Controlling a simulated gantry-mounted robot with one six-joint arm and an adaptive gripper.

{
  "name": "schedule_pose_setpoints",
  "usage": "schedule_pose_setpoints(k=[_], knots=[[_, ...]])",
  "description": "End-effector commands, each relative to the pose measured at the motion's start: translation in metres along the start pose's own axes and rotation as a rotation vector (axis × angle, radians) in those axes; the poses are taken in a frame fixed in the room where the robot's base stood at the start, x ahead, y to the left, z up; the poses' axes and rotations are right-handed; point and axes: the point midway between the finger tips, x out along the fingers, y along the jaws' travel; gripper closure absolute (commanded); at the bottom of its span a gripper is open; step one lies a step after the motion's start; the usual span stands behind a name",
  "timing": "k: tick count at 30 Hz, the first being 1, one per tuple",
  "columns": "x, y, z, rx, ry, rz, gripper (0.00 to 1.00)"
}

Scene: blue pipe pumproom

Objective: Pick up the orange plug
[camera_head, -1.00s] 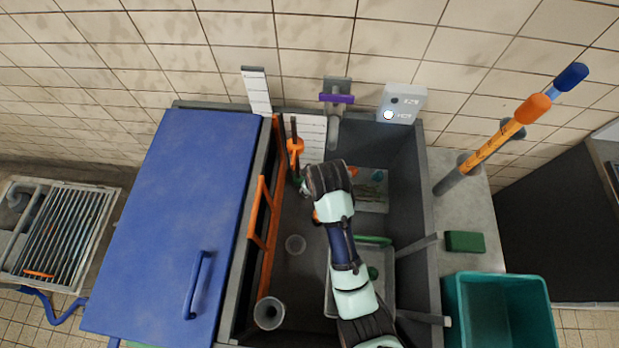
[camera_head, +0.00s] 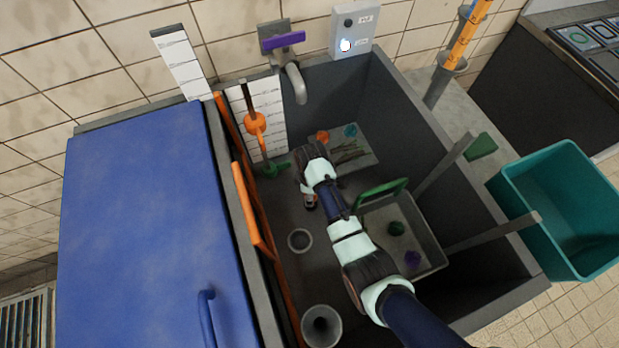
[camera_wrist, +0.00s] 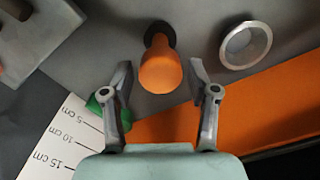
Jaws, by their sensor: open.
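The orange plug (camera_wrist: 160,74) shows in the wrist view as a rounded orange body with a dark base end on the grey basin floor. My gripper (camera_wrist: 161,70) is open, with one finger on each side of the plug. A gap shows on both sides, and I cannot tell the height difference between fingertips and plug. In the head view my arm (camera_head: 345,232) reaches down into the basin and largely hides the gripper and the plug.
A round grey ring (camera_wrist: 246,45) lies beside the plug. The orange rail (camera_head: 248,212), a white scale board (camera_wrist: 52,140) and a green piece (camera_head: 276,169) are close.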

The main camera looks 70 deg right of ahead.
Motion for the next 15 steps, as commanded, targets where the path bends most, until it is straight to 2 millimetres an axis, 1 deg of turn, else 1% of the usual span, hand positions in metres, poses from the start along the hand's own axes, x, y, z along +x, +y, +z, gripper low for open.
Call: schedule_pose_setpoints(k=[6, 8, 10, 15], knots=[[0.041, -0.001, -0.001, 0.0, 0.0, 0.0, 0.41], [0.049, -0.001, -0.001, 0.0, -0.001, -0.001, 0.41], [0.052, -0.001, -0.001, 0.0, 0.0, 0.0, 0.41], [0.049, -0.001, -0.001, 0.0, 0.001, 0.001, 0.41]])
